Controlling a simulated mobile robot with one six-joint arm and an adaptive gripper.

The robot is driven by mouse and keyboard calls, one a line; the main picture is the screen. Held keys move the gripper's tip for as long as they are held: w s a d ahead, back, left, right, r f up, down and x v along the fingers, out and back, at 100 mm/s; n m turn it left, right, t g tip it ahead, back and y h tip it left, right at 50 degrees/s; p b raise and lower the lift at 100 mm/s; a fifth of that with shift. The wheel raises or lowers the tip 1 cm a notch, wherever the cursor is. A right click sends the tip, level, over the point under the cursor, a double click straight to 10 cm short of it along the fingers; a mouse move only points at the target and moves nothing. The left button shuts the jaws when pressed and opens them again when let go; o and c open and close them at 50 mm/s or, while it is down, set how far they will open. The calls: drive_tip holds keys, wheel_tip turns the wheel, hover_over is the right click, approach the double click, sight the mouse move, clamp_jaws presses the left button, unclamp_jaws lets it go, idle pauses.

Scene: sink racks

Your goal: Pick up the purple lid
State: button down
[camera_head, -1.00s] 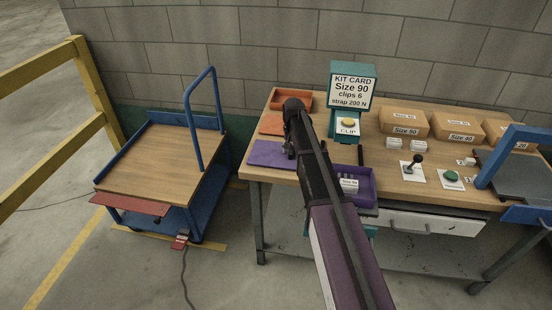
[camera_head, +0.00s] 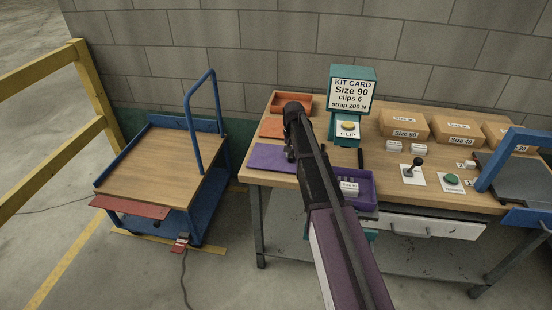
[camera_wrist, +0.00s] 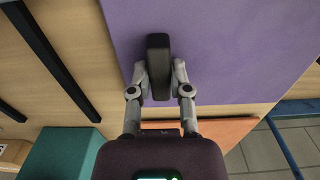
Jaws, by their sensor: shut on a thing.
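The purple lid (camera_head: 266,157) lies flat at the left front of the workbench, partly hidden by my arm in the head view. In the wrist view the lid (camera_wrist: 225,45) fills the upper right, with a dark upright handle (camera_wrist: 158,48) on it. My gripper (camera_wrist: 160,74) has one finger on each side of this handle and is shut on it. In the head view my gripper (camera_head: 290,153) is mostly hidden behind my arm at the lid's right side. I see no clear gap between the lid and the bench.
A purple bin (camera_head: 368,187) with a labelled item stands right of my arm. An orange lid (camera_head: 271,126) and orange bin (camera_head: 292,103) are behind the purple lid. The teal kit card stand (camera_head: 350,128) is close on the right. A blue cart (camera_head: 165,165) stands left of the workbench (camera_head: 385,160).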

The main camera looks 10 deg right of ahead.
drive_tip(key=shift+r, duration=0.15)
wheel_tip(320, 180, up, 10)
drive_tip(key=p, duration=1)
idle(1.1)
